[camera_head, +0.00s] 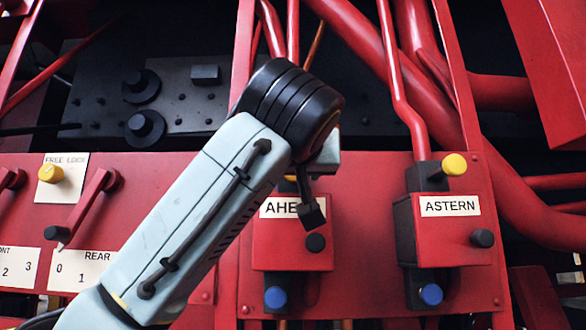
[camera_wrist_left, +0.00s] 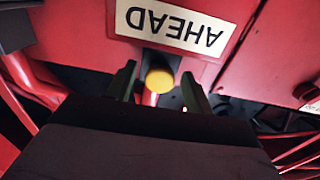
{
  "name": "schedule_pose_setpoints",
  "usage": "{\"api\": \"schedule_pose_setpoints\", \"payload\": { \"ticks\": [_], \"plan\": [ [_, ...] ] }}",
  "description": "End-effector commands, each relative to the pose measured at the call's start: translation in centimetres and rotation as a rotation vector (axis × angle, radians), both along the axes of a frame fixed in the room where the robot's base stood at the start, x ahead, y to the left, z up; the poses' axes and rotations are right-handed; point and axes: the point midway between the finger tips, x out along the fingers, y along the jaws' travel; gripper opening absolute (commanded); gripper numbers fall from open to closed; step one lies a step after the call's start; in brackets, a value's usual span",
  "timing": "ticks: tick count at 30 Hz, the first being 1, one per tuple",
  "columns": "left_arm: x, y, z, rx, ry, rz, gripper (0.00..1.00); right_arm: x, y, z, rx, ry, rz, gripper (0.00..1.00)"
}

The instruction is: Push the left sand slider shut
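The left sand slider is the red AHEAD unit (camera_head: 282,250), partly hidden behind my left arm in the head view. Its yellow knob (camera_wrist_left: 159,79) shows in the left wrist view, just beyond the upside-down AHEAD label (camera_wrist_left: 170,24). In the head view only a sliver of yellow shows above the label. My left gripper (camera_wrist_left: 158,70) has its two fingers spread apart, one on each side of the yellow knob, with gaps visible. In the head view the gripper (camera_head: 312,211) is mostly hidden by my wrist. My right gripper is in neither view.
The matching ASTERN unit (camera_head: 448,232) stands to the right, with its yellow knob (camera_head: 454,165) at the top. Blue knobs sit below both units. Red levers (camera_head: 88,207) are at left. Red pipes (camera_head: 405,100) run down close behind the units.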

Motion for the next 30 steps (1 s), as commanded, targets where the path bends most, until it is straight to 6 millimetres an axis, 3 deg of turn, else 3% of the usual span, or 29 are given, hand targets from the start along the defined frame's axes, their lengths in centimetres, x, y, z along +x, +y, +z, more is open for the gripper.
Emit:
{"api": "schedule_pose_setpoints", "payload": {
  "ticks": [10,24,30],
  "plan": [
    [-1.1,-0.1,-0.2,0.001,0.001,-0.002,0.52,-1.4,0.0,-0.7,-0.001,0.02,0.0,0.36],
    [-11.3,-0.1,-0.3,0.0,-0.002,-0.001,0.52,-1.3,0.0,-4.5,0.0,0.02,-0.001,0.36],
    [-12.9,0.0,-0.3,0.001,0.0,-0.001,0.52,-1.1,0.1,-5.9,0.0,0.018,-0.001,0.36]
  ]
}}
